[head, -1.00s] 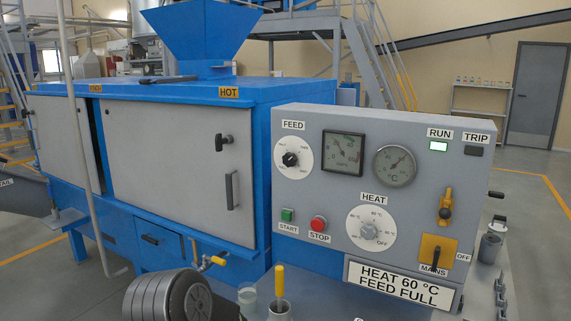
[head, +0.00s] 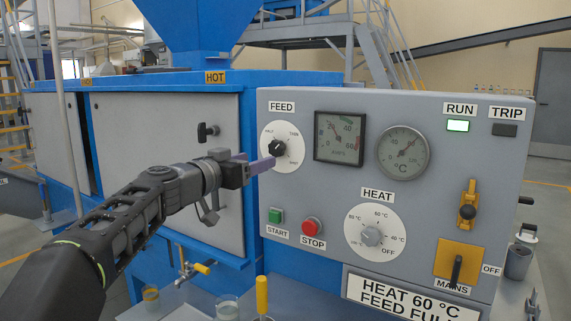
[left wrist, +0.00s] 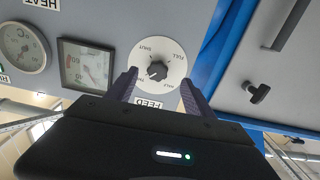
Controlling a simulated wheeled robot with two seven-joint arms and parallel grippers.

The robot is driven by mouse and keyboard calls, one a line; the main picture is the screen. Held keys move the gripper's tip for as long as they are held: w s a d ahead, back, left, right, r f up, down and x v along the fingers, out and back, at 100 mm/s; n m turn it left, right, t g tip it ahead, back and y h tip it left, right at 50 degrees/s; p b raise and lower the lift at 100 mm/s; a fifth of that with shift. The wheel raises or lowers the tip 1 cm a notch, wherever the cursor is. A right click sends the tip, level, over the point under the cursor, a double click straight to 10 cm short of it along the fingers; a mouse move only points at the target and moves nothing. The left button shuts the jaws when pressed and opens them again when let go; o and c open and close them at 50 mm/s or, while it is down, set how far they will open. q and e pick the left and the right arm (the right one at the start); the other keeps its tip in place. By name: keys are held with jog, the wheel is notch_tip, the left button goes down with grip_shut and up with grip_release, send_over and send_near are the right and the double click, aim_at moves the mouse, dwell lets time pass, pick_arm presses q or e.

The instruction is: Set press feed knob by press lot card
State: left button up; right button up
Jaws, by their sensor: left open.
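The black feed knob (head: 277,148) sits on a round white dial under the FEED label, at the panel's upper left. It also shows in the left wrist view (left wrist: 157,70), turned over. My left gripper (head: 262,164) is open just in front of the dial's lower part. In the left wrist view, its fingers (left wrist: 160,82) stand either side of the knob, apparently not touching it.
The grey panel (head: 340,190) also carries two gauges, a heat knob (head: 371,236), a green start button (head: 276,215), a red stop button (head: 312,227) and a lit green RUN lamp (head: 458,125). A yellow-handled tool (head: 262,294) stands below.

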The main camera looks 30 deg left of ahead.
aim_at(274, 149)
pick_arm(q)
jog(key=w+p, duration=0.1)
jog(key=w, duration=0.2)
jog(key=w+r+p, duration=0.1)
jog(key=w+p, duration=0.1)
jog(key=w, duration=0.2)
jog(key=shift+r, duration=0.2)
jog(key=shift+w+f, duration=0.1)
jog(key=shift+w, duration=0.15)
jog(key=shift+c, duration=0.4)
grip_shut()
dwell(0.3)
